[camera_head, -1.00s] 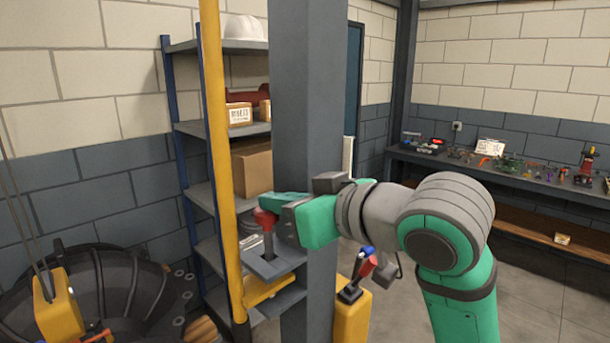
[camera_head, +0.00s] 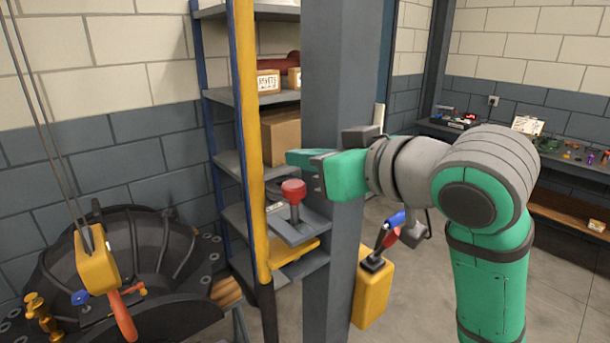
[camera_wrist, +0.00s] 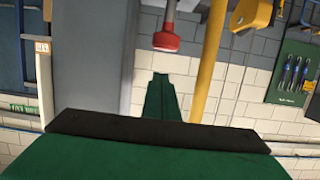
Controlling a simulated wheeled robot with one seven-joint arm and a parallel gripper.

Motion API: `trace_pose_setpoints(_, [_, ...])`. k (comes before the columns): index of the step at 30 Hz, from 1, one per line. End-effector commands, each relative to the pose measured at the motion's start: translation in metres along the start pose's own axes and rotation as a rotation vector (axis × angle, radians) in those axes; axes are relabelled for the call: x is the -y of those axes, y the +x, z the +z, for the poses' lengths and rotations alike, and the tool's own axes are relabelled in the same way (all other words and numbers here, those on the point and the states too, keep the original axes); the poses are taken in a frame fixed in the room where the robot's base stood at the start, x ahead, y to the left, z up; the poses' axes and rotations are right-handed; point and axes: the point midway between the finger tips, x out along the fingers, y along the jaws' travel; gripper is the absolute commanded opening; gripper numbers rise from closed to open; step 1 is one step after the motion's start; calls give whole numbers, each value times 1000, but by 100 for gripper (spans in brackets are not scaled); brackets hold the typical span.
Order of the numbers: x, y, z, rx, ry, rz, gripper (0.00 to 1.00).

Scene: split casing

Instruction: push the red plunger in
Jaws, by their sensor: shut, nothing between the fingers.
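The red plunger (camera_head: 293,190) is a round red knob on a grey stem. It stands upright on a grey plate (camera_head: 300,232) fixed beside the grey column. In the wrist view the red plunger (camera_wrist: 166,41) shows upside down, past the fingertips. My green gripper (camera_head: 292,159) is shut and empty. It points left, just above the knob, with a gap between them. In the wrist view my gripper (camera_wrist: 165,78) also shows shut. How far the stem sits in the plate cannot be told.
A yellow box with red and blue levers (camera_head: 372,295) is below my arm. A yellow pendant (camera_head: 97,268) hangs over the black round casing (camera_head: 170,255) at left.

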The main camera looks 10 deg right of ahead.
Motion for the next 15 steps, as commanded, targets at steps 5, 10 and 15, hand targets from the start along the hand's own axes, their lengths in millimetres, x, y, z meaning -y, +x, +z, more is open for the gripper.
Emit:
trace_pose_setpoints(5, [-1,-37,-6,-6,-1,4,0])
trace_pose_setpoints(10, [-1,-70,-6,-7,-1,3,0])
trace_pose_setpoints(15, [0,-91,-6,-6,0,2,0])
